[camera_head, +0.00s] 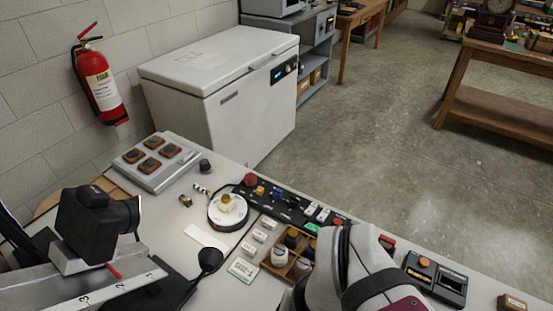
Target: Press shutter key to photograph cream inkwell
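A small cream and amber object (228,202) stands on a round white turntable (226,218). A pale round jar (279,257) sits in a compartment of a wooden tray (268,266). I cannot tell which of the two is the cream inkwell. A black camera (92,222) is mounted on a rail at the left, lens toward the turntable. A dark control strip (290,207) behind the turntable carries a red knob (251,179), several small keys and a green key (312,228); their labels are too small to read. My arm covers the strip's right end; my gripper's fingers do not show.
A grey panel (160,178) with several brown pieces lies at the back left. Small white blocks (248,248) and a label card (242,270) lie near the tray. A black device (436,279) stands right of my arm. A white chest freezer (215,105) is behind the table.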

